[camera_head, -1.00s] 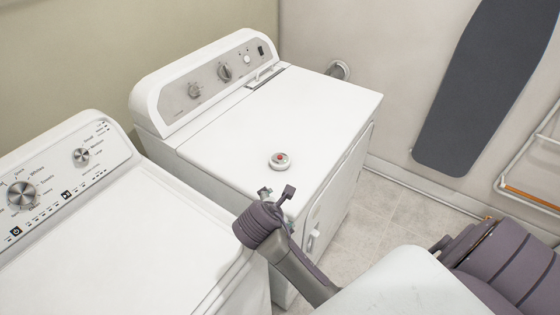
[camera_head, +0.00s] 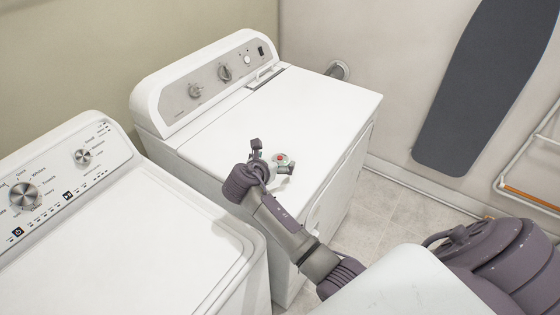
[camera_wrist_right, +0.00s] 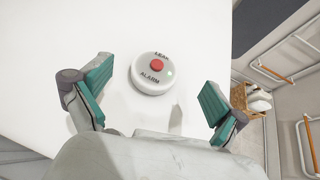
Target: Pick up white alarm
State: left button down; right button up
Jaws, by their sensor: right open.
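The white alarm (camera_head: 281,158) is a small round white disc with a red button, lying on top of the far white machine. In the right wrist view the alarm (camera_wrist_right: 152,73) shows the words "LEAK ALARM" and a small green light. My right gripper (camera_head: 272,160) is over the machine's top, close to the alarm. In the wrist view its teal-padded fingers (camera_wrist_right: 155,98) are spread apart, with the alarm just ahead of the gap and nearer the left finger. Nothing is between the pads. My left gripper is not in view.
The far white machine (camera_head: 225,130) has a raised control panel at its back. A second white machine (camera_head: 110,240) stands at the left. A dark ironing board (camera_head: 480,90) and a white wall rack (camera_head: 530,190) are at the right. The far machine's top is otherwise clear.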

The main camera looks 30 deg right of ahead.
aim_at(279, 158)
jog(key=shift+a+f+p+x, duration=0.15)
jog(key=shift+p+x, duration=0.1)
jog(key=shift+x, duration=1.15)
jog(key=shift+a+f+p+x, duration=0.1)
jog(key=shift+p+x, duration=0.1)
jog(key=shift+x, duration=1.15)
jog(key=shift+c, duration=0.3)
jog(key=shift+c, duration=1.3)
jog(key=c, duration=1)
jog(key=shift+o, duration=0.2)
